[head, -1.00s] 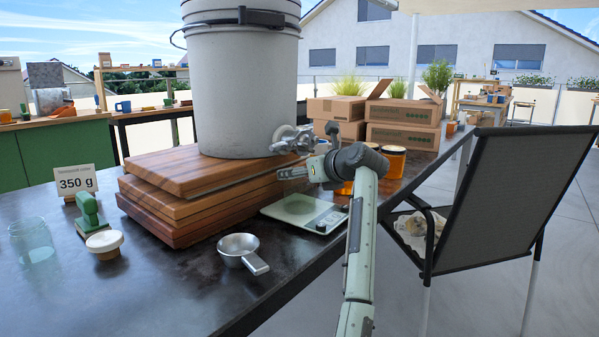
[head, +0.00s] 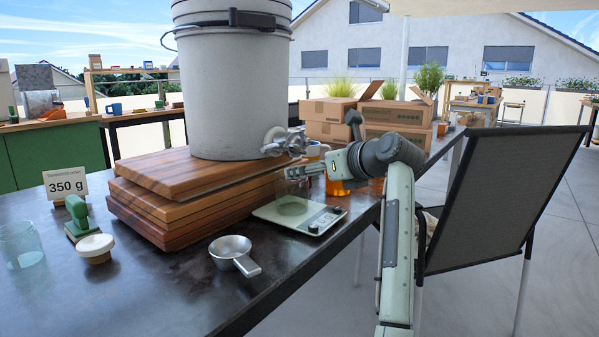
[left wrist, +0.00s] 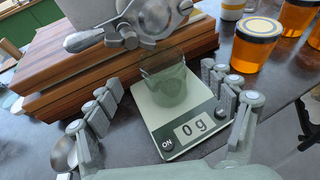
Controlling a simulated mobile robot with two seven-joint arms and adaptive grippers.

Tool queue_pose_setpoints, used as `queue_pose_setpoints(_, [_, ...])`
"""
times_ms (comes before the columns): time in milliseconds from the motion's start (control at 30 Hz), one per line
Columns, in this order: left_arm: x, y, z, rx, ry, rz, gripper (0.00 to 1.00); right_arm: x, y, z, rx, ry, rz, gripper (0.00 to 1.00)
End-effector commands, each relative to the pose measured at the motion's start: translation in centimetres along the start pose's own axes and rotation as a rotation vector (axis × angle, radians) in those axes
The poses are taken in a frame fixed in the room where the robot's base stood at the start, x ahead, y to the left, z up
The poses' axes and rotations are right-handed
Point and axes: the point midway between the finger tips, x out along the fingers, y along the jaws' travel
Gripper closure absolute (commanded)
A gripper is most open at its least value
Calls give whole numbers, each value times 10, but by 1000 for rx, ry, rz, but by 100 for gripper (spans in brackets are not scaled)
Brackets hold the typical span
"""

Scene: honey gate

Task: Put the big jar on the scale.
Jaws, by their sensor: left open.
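The scale (head: 284,217) lies on the dark table beside the wooden boards; its display reads 0 g in the left wrist view (left wrist: 196,129). A clear, greenish jar-like shape (left wrist: 168,88) shows over its plate in the left wrist view, seemingly upright; the head view shows mostly a round outline there. Another clear glass jar (head: 22,248) stands at the table's left. My left gripper (head: 288,173) is above the scale, below the bucket's gate. Its fingers are spread, on either side of the clear shape in the left wrist view, with gaps visible. My right gripper is not in view.
A large bucket (head: 236,100) with a metal gate (head: 284,141) stands on stacked boards (head: 165,205). Lidded amber jars (left wrist: 257,45) stand beyond the scale. A metal cup (head: 231,250), white-topped pot (head: 95,248), green stamp (head: 78,215) and 350 g card (head: 66,187) are nearby.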

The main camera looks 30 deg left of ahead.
Motion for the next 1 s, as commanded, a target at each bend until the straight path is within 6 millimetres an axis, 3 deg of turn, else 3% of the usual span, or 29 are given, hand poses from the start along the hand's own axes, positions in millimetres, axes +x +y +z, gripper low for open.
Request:
queue_pose_setpoints(100, [-16, 0, 0, -1, -1, 1, 18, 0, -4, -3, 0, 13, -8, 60])
queue_pose_setpoints(300, [-28, 0, 0, 0, -1, 1, 18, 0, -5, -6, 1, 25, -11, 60])
queue_pose_setpoints(1000, [-28, 0, 0, -1, 0, 1, 18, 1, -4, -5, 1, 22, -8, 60])
